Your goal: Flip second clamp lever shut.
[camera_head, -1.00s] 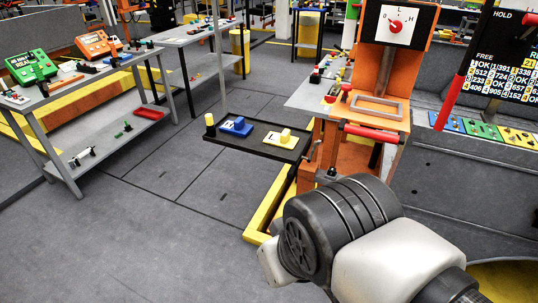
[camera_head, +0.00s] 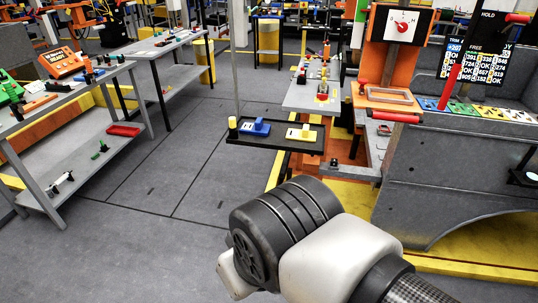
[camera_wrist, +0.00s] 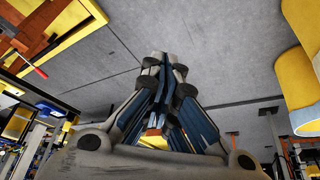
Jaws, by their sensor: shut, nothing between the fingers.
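My gripper (camera_wrist: 166,68) shows in the wrist view with its fingertips together and nothing held. In the head view my arm's wrist is in front, but the fingers are hidden. A red lever-like bar (camera_head: 450,88) stands tilted upright at the bed's edge on the right. A red horizontal handle (camera_head: 395,116) lies at the front of the orange stand (camera_head: 376,141). Another red handle (camera_head: 517,18) is at the top right edge. I cannot tell which is the second clamp lever. A thin red bar (camera_wrist: 30,64) shows at upper left in the wrist view. My gripper is apart from all these.
A black tray (camera_head: 262,140) holds a blue and a yellow block. The grey bed side panel (camera_head: 430,190) stands at right above a yellow base (camera_head: 475,265). Grey tables (camera_head: 100,82) are at left. The floor (camera_head: 170,230) between is clear.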

